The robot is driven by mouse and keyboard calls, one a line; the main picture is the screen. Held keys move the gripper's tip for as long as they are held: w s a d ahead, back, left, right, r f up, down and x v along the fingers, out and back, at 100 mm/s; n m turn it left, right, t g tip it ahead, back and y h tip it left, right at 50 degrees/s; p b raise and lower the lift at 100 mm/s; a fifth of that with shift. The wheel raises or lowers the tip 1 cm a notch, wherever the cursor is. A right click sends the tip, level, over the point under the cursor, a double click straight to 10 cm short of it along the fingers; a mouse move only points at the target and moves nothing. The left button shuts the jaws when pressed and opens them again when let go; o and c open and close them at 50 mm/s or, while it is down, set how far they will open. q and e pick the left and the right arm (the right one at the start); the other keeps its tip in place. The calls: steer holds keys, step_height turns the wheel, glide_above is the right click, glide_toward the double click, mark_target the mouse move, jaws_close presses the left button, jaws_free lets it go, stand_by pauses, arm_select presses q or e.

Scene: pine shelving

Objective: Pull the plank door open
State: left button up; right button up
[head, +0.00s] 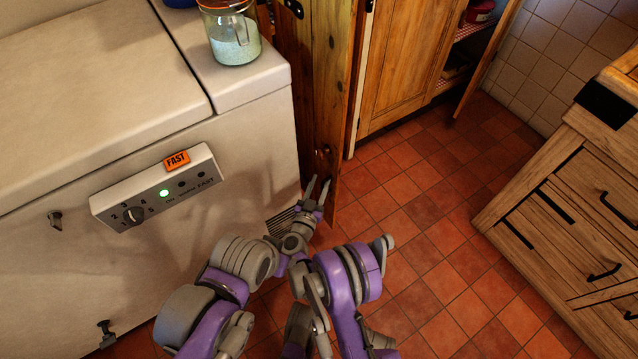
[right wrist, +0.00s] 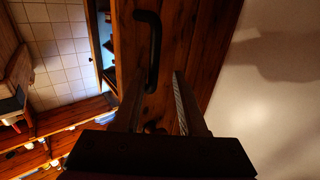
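The plank door (head: 310,90) is a narrow upright of brown boards beside the white chest in the head view, standing at an angle. In the right wrist view the door (right wrist: 185,45) fills the middle and carries a dark bar handle (right wrist: 154,50). My right gripper (head: 318,188) is at the door's lower part in the head view. In the right wrist view its two fingers (right wrist: 158,75) are apart, with the handle's lower end showing between them. I cannot tell whether they touch it. The handle is not clear in the head view. My left gripper is not in view.
The white chest (head: 240,150) with its control panel stands left of the door, with a glass jar (head: 232,35) on top. A wooden cupboard (head: 405,60) stands behind. Drawers (head: 570,210) stand at the right. Red tiled floor (head: 430,250) between is clear.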

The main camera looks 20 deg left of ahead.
steer(key=shift+d+r, duration=0.1)
steer(key=shift+r, duration=0.15)
steer(key=s+b, duration=0.3)
steer(key=s, duration=0.7)
steer(key=shift+s+d+f, duration=0.2)
steer(key=shift+s, duration=0.2)
